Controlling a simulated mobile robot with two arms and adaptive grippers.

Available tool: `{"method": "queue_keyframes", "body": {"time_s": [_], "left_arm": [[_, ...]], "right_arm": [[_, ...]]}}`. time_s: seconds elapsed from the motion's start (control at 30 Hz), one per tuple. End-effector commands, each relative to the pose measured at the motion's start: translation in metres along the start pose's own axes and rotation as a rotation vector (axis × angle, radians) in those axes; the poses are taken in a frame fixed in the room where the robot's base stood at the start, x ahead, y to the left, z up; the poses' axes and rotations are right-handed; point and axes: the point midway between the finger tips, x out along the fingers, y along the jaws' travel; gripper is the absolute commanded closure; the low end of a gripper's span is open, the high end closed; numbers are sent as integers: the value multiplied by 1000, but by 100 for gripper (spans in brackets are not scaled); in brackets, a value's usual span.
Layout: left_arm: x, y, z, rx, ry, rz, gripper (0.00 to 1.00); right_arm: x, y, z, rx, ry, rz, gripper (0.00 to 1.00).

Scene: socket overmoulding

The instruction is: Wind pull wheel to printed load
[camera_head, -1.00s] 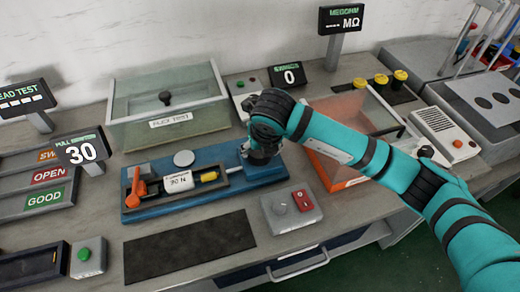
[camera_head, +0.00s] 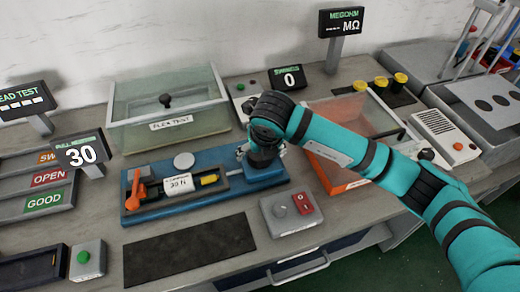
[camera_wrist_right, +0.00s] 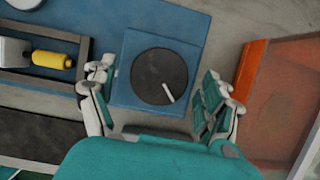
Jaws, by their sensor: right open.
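The pull wheel (camera_wrist_right: 150,72) is a dark round disc with a white mark, on a blue block of the blue pull fixture (camera_head: 215,200). In the wrist view my right gripper (camera_wrist_right: 156,78) is open, with a finger on each side of the wheel's block; contact cannot be told. In the head view the right gripper (camera_head: 262,152) hides the wheel. A white piece with a printed "30 N" label (camera_head: 179,184) sits in the fixture between an orange clamp (camera_head: 137,190) and a yellow part (camera_head: 209,179). The pull display (camera_head: 80,152) reads 30. My left gripper is not in view.
An orange-rimmed clear bin (camera_head: 345,186) stands right of the fixture. A lidded flex-test box (camera_head: 168,110) is behind it. A grey switch box (camera_head: 290,212) and a dark mat (camera_head: 188,248) lie in front. A counter display (camera_head: 288,78) reads 0.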

Motion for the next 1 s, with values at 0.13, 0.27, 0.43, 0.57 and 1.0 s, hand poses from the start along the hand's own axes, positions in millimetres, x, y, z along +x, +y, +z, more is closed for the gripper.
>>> {"method": "queue_keyframes", "body": {"time_s": [0.13,0.27,0.43,0.57,1.0], "left_arm": [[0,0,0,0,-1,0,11],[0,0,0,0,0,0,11],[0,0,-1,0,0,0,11],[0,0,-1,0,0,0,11],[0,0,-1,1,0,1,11]], "right_arm": [[-17,0,2,-1,-5,1,16],[-44,0,2,-2,-6,2,16],[-80,0,2,-2,-6,1,16],[-102,0,1,-1,-5,0,16],[-119,0,0,1,-1,0,16]]}}
